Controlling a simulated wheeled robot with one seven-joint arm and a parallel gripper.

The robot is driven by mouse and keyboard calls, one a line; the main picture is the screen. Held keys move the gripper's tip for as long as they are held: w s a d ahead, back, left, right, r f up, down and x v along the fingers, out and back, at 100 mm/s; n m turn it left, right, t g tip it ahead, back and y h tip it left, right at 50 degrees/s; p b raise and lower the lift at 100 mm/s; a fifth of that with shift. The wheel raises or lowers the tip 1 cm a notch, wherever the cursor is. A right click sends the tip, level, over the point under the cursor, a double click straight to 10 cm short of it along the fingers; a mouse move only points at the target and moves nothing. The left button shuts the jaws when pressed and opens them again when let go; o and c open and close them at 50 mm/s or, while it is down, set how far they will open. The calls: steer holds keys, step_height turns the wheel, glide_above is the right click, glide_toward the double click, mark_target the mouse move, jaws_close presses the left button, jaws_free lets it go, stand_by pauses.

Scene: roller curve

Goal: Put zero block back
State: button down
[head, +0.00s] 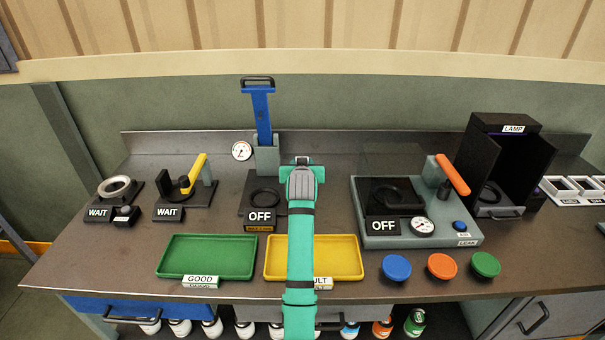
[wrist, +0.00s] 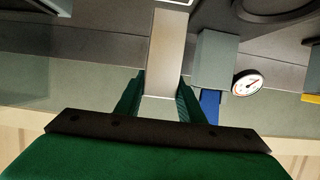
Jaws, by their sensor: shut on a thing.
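In the wrist view, my gripper (wrist: 160,84) is shut on a plain pale grey-brown block (wrist: 167,48), which I take to be the zero block. The block is long and flat-faced, and both green fingers are against its sides. In the head view, my gripper (head: 303,168) is over the bench, just right of the blue-handled stand (head: 262,115). The black OFF station (head: 256,187) is left of my gripper.
A green GOOD tray (head: 208,255) and a yellow tray (head: 345,257) lie empty in front. Two WAIT stations stand left. The LEAK station (head: 435,205), black LAMP booth (head: 505,160) and coloured buttons are right. A low back wall (head: 350,145) runs behind.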

steer(key=shift+w+d+f, duration=0.15)
steer(key=shift+w+f, duration=0.6)
steer(key=shift+f, duration=1.5)
steer(key=shift+f, duration=0.1)
steer(key=c, duration=1.2)
jaws_free()
steer(key=shift+f, duration=0.15)
steer(key=v, duration=1.2)
